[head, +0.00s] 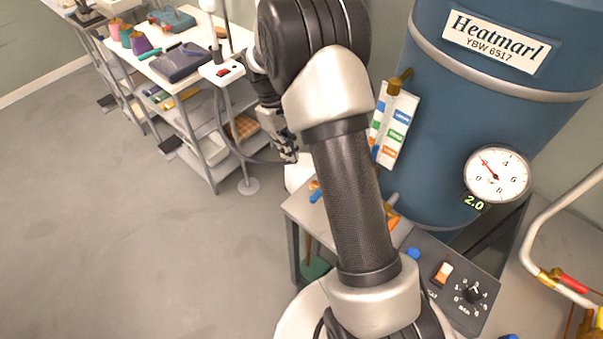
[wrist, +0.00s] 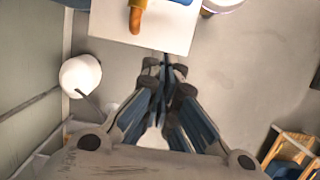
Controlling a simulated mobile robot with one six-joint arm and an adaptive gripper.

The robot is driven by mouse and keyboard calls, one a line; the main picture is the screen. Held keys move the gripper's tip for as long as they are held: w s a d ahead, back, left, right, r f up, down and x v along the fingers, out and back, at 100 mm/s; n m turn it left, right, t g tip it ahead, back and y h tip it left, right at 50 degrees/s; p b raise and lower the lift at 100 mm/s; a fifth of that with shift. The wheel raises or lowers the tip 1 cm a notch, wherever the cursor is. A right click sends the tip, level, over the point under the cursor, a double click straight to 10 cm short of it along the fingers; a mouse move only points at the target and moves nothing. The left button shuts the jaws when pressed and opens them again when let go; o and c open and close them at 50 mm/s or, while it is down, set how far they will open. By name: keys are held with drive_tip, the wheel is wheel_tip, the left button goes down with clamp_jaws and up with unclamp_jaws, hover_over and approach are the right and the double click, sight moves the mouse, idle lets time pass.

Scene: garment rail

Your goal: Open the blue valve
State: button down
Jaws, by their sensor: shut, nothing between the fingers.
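No blue valve can be made out for certain. My gripper (head: 290,156) is shut and empty, left of the boiler and apart from these parts. In the wrist view its fingertips (wrist: 165,64) meet just below a white surface bearing an orange handle (wrist: 137,15). A blue piece (wrist: 181,2) is cut off at the top edge there. My arm hides part of the table and boiler front.
The blue boiler (head: 480,110) carries a gauge (head: 497,174) with a 2.0 display and a label card (head: 397,125). A control panel (head: 462,284) stands below. Shelving (head: 194,132) is at the left, pipes (head: 550,215) at the right. The left floor is clear.

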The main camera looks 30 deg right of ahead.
idle(0.3)
drive_tip(key=b+x, duration=0.3)
drive_tip(key=x, duration=0.7)
drive_tip(key=s, duration=0.2)
drive_tip(key=s+d, duration=0.1)
drive_tip(key=shift+r+b, duration=0.25)
drive_tip(key=shift+b, duration=0.1)
drive_tip(key=shift+s+d+r, duration=0.1)
drive_tip(key=shift+s+d, duration=0.05)
drive_tip(key=shift+s, duration=0.25)
